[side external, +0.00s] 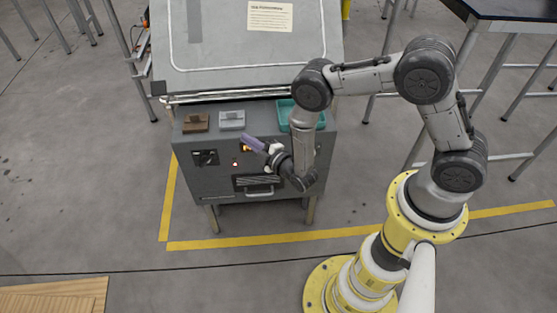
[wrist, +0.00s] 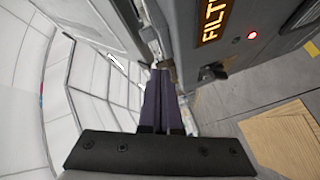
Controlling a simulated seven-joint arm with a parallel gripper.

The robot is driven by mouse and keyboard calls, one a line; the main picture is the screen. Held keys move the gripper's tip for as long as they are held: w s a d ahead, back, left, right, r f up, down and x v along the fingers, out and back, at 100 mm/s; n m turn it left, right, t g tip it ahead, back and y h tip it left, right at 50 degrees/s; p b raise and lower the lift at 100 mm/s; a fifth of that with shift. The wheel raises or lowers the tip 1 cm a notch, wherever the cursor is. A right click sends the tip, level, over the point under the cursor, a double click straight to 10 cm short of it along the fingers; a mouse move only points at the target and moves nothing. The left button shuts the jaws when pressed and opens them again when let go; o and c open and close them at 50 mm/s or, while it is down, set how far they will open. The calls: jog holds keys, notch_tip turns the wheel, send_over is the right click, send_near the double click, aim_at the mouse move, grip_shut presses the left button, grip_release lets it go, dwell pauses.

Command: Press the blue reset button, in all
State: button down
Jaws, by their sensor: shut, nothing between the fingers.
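No blue button can be made out in either view; part of the cabinet front is hidden behind my gripper and wrist. The grey cabinet (side external: 220,180) has a black switch panel (side external: 205,157), a red light (side external: 235,162) and an orange display partly covered by my gripper. In the wrist view the display (wrist: 212,25) shows orange letters beginning "FILT", and the red light (wrist: 252,35) glows beside it. My gripper (side external: 246,139) is shut and empty, its purple fingers in front of the upper cabinet front. In the wrist view the fingers (wrist: 160,74) lie together near the cabinet edge.
On the cabinet's top ledge are a brown block (side external: 195,122), a light grey block (side external: 231,120) and a teal tray (side external: 284,114). A sloped panel with a paper notice (side external: 270,17) rises behind. A drawer handle (side external: 259,192) sits low on the front. Yellow tape marks the floor.

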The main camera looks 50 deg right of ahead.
jog(key=s+d+f+n+g, duration=0.1)
jog(key=s+f+g, duration=0.2)
jog(key=s+f, duration=1.1)
jog(key=shift+f+n+g+y, duration=0.3)
jog(key=shift+f, duration=0.2)
jog(key=shift+w, duration=0.15)
jog(key=w+d, duration=0.6)
jog(key=shift+w+d, duration=0.15)
jog(key=shift+d, duration=0.05)
dwell(1.2)
jog(key=shift+w+d, duration=0.2)
jog(key=shift+w+d, duration=0.35)
dwell(1.2)
jog(key=shift+s+a, duration=0.65)
